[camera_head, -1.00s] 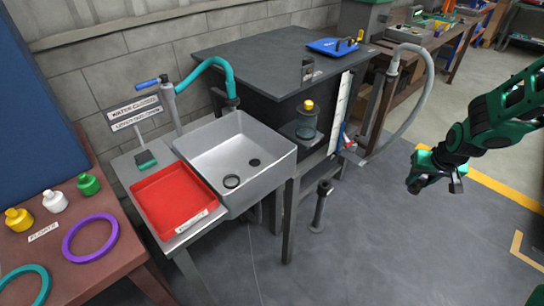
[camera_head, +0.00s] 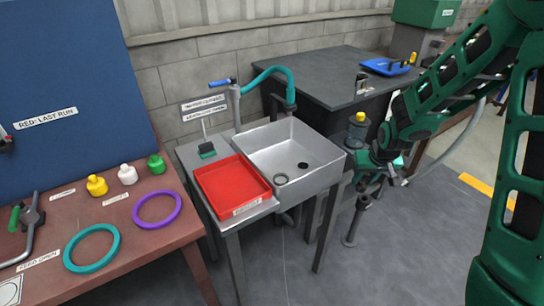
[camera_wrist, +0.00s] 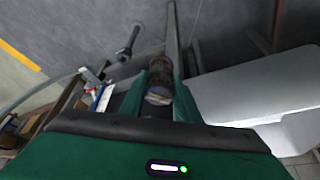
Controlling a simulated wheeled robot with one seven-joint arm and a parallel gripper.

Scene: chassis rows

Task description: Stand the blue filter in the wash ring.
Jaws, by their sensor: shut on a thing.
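My gripper (camera_head: 372,180) is to the right of the sink, beside the bench legs. In the wrist view my gripper's two green fingers (camera_wrist: 160,95) are shut on a dark grey-brown cylinder (camera_wrist: 158,78) with a paler near end. Its blue colour does not show clearly, so I cannot tell for sure that it is the blue filter. In the head view the arm and fingers mostly hide it. Nothing stands in the ring.
A red tray (camera_head: 232,187) sits left of the sink. A teal tap (camera_head: 270,76) arches over the sink's back. A yellow-capped jar (camera_head: 357,132) stands behind my gripper. A post (camera_head: 351,236) stands on the floor. The table at left holds a purple ring (camera_head: 157,208) and several bottles.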

